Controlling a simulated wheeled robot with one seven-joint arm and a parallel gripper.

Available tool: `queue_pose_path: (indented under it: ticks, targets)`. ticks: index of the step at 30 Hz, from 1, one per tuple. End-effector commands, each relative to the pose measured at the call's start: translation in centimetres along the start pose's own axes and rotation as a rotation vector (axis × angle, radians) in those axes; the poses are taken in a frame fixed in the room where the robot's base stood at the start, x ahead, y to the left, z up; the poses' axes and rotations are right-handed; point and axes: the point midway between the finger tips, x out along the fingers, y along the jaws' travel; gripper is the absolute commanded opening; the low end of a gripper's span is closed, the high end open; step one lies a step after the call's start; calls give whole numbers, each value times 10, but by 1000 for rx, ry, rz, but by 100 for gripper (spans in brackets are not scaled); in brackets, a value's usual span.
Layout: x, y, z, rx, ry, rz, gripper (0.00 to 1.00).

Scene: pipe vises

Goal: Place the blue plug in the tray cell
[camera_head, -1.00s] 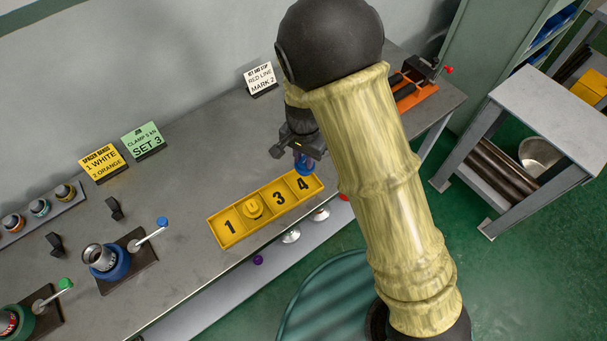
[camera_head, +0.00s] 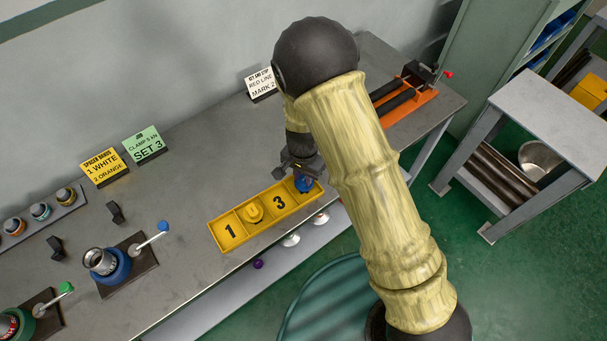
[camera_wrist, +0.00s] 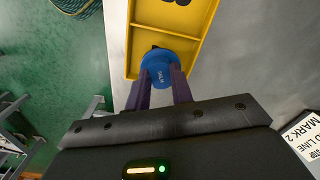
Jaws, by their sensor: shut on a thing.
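The blue plug (camera_wrist: 160,66) is between the two fingers of my gripper (camera_wrist: 160,85) in the wrist view, with small lettering on its top. My gripper is shut on it. In the head view the blue plug (camera_head: 303,183) is over the rightmost cell of the yellow tray (camera_head: 240,242), and it hides the number there. I cannot tell whether it touches the cell floor. The cells marked 1 and 3 are empty, and a yellow plug (camera_head: 254,211) stands in the cell between them.
A blue vise (camera_head: 108,268) and a green vise (camera_head: 30,318) stand on the bench at left. Sign cards (camera_head: 104,166) stand at the back. An orange pipe stand (camera_head: 412,98) is at the right end. The tray lies near the bench's front edge.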

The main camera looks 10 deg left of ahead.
Motion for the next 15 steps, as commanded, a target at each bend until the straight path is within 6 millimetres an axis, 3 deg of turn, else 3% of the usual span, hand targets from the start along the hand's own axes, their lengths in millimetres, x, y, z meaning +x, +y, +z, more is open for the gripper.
queue_pose_path:
  ticks: [4,5,9,15]
  targets:
    - [1,0,0,1,0,0,0]
    - [1,0,-1,2,0,0,24]
    - [1,0,0,-1,0,0,52]
    - [0,-2,3,-7,0,0,53]
